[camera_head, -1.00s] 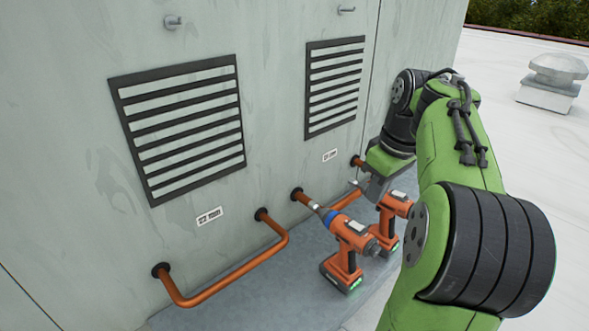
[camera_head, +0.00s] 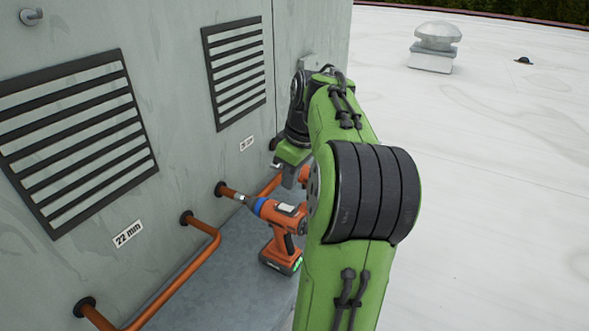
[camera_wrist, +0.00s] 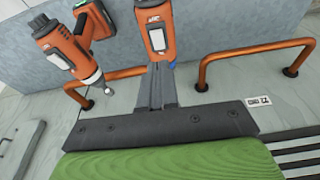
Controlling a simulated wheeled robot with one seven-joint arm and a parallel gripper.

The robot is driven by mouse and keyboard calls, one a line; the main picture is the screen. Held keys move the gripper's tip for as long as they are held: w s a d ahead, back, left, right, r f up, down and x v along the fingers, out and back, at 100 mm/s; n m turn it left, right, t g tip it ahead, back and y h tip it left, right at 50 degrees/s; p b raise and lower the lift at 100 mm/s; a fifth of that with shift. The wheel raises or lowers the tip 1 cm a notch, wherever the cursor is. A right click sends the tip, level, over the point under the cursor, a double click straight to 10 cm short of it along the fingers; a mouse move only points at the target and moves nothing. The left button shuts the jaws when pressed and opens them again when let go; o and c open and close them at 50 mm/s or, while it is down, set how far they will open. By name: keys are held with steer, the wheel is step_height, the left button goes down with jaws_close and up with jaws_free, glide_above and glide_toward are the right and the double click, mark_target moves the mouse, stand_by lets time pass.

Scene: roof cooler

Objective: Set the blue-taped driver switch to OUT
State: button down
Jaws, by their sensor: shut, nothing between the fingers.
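The blue-taped driver (camera_head: 285,215) is orange and stands on the grey ledge, its blue collar and nose facing the wall. In the wrist view the orange driver (camera_wrist: 154,30) at top centre appears to be the same one; my fingers cover its nose. A second orange driver (camera_wrist: 66,45) is at upper left there; in the head view my arm hides most of it. My gripper (camera_wrist: 157,75) is shut and empty, its fingers overlapping the centre driver in the picture; I cannot tell whether they touch it. The driver switch's setting is too small to read.
A copper pipe (camera_head: 213,240) loops from the wall below the 22 mm label (camera_head: 128,234). Another pipe (camera_head: 270,185) runs behind the taped driver. Louvred grilles (camera_head: 75,140) are on the wall. Open white roof (camera_head: 480,200) lies to the right.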

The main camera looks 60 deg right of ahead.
mark_target(289, 208)
steer(key=x, duration=0.3)
steer(key=s+b+x, duration=0.1)
steer(key=x, duration=0.1)
steer(key=shift+f, duration=0.5)
steer(key=shift+s+f, duration=0.25)
steer(key=shift+f, duration=0.15)
steer(key=shift+w, duration=0.1)
steer(key=shift+w+r, duration=0.3)
steer(key=shift+w, duration=0.4)
steer(key=shift+p, duration=0.3)
